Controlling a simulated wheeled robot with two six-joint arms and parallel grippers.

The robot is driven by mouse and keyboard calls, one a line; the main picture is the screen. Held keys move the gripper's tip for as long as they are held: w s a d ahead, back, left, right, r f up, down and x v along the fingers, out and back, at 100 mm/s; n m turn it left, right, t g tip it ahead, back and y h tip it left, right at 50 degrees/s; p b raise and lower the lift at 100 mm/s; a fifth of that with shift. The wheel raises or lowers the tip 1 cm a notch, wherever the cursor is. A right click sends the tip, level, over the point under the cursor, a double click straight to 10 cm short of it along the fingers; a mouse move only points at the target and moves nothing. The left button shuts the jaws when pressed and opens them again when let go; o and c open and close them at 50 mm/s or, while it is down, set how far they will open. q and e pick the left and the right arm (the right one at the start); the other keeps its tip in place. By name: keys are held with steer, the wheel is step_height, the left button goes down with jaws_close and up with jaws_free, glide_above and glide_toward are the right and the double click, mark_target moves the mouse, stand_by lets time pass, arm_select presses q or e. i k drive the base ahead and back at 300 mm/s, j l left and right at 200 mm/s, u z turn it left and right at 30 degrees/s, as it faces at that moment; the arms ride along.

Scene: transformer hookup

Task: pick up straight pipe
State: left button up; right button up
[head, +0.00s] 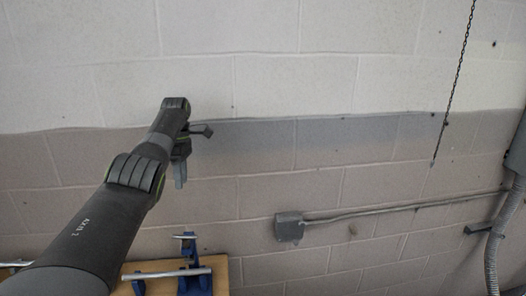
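A straight silver pipe (160,274) lies level across blue holders (196,284) at the bottom of the head view. A shorter silver piece (185,237) shows above it at the top of a blue stand. I cannot tell which of them is the task's straight pipe. My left gripper (195,153) is raised in front of the wall, well above the pipes in the picture. Its two fingers are spread apart with nothing seen between them. My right gripper is not in view.
The holders stand on a wooden tabletop (228,275) cut off by the bottom edge. A block wall fills the background, with a grey box (289,227) and conduit (400,207). A chain (456,80) hangs at right, near a corrugated hose (492,250).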

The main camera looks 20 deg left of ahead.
mark_target(203, 271)
steer(key=k, duration=1)
